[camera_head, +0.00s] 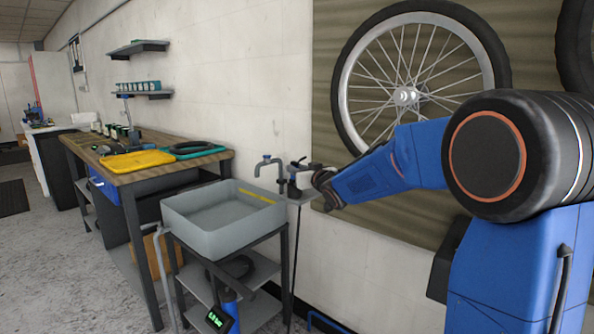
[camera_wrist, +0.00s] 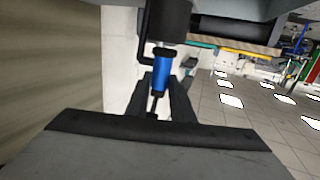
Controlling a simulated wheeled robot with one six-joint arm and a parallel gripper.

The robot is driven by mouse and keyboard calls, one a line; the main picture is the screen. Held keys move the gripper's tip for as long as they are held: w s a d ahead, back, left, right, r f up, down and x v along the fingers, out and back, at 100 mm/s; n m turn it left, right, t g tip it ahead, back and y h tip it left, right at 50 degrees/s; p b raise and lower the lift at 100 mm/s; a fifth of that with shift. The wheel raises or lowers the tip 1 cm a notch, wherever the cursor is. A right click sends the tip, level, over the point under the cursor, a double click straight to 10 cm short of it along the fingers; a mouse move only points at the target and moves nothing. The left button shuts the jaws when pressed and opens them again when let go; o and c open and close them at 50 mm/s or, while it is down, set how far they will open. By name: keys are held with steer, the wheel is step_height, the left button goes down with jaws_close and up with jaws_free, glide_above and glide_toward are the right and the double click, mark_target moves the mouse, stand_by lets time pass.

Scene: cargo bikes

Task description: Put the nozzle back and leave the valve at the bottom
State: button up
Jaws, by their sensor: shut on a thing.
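My gripper (camera_head: 300,180) is at the wall bracket (camera_head: 303,197), right of the grey basin. In the wrist view its dark fingers (camera_wrist: 154,108) are shut around a slim part with a blue collar and black body, which looks like the nozzle (camera_wrist: 161,72). In the head view the nozzle is small and mostly hidden at the gripper; I cannot tell whether it sits in the bracket. A dark hose (camera_head: 294,260) hangs below the bracket. A spoked wheel (camera_head: 346,85) with a black tyre is on the wall panel; its valve cannot be made out.
The grey basin (camera_head: 205,236) stands on a dark-framed stand, with a tap (camera_head: 268,163) behind it. A workbench (camera_head: 105,162) with a yellow tray (camera_head: 138,161) is at left.

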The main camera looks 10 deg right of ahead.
steer(key=shift+f, duration=0.9)
stand_by(0.4)
steer(key=o, duration=1.1)
steer(key=shift+o, duration=0.4)
steer(key=v, duration=1)
stand_by(0.5)
